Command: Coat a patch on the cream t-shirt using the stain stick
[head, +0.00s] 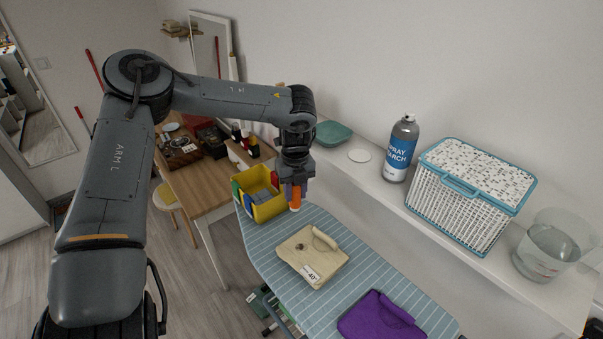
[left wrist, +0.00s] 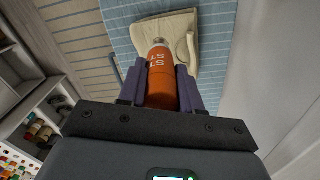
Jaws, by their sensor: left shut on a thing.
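My left gripper (head: 295,190) is shut on the orange stain stick (head: 295,201) above the far end of the ironing board (head: 262,241), beside the yellow bin. In the left wrist view the stain stick (left wrist: 162,83) sits between the two purple fingers, its light tip pointing away from me. The folded cream t-shirt (head: 325,262) lies on the striped board, with a dark stain and a white "40" tag on it. The stick is apart from the stain in the head view. The shirt also shows beyond the stick in the left wrist view (left wrist: 180,30). My right gripper is not in view.
A yellow bin (head: 262,212) stands at the board's far end. A folded purple cloth (head: 378,318) lies at the near end. The shelf behind holds a spray starch can (head: 400,150), a lidded basket (head: 466,192) and a clear water container (head: 549,247).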

